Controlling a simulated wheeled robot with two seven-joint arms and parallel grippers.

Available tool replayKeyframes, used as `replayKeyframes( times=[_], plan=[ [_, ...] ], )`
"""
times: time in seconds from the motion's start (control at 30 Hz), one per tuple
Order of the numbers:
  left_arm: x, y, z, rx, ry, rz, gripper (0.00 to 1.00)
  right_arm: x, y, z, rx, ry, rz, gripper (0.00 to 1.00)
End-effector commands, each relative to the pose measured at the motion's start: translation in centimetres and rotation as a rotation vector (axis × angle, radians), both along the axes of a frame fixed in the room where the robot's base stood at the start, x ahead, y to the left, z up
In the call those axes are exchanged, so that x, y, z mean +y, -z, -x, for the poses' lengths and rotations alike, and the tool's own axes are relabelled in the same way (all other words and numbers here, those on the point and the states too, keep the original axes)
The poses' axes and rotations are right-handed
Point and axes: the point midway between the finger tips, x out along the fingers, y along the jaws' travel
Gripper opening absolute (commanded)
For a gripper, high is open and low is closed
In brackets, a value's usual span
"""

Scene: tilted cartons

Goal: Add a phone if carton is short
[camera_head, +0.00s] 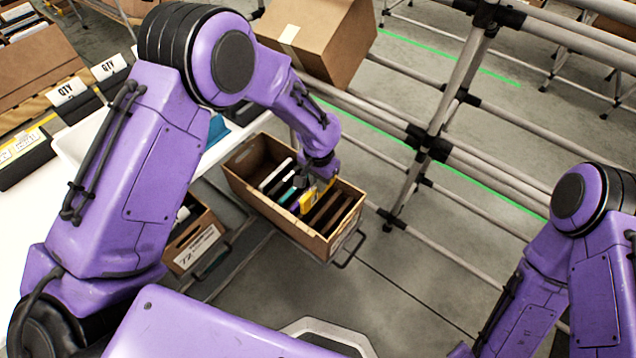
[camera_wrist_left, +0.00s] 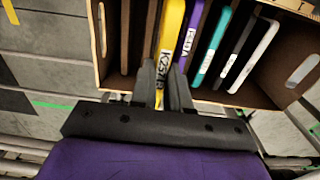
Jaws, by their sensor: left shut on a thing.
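An open brown carton (camera_head: 262,206) stands in the middle of the head view, with phones upright in a row of slots. My left gripper (camera_head: 318,186) is over the carton, shut on a yellow phone (camera_head: 307,200). The yellow phone (camera_wrist_left: 170,40) also shows in the left wrist view, between the fingers (camera_wrist_left: 163,90) and reaching into the carton. Beside it are a purple phone (camera_wrist_left: 190,35), a teal phone (camera_wrist_left: 212,45), a dark phone (camera_wrist_left: 238,52) and a white phone (camera_wrist_left: 262,50). Slots at the carton's other end look empty. My right gripper is out of view.
A second carton (camera_head: 195,238) with a label stands left of the first, partly behind my left arm. A tilted carton (camera_head: 318,35) rests on the pipe rack (camera_head: 440,130) behind. Black holders with QTY cards (camera_head: 70,90) stand on the white table at left.

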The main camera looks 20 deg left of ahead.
Motion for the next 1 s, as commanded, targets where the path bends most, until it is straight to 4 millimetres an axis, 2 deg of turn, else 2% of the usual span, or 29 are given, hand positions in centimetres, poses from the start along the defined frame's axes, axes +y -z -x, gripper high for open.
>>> replayKeyframes(
  times=[0.57,1.0],
  plan=[
    [0.0,4.5,0.0,0.000,-0.002,0.000,0.00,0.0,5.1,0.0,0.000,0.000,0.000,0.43],
    [0.1,7.8,0.0,0.001,-0.001,0.000,0.00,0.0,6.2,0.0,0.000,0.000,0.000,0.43]
  ],
)
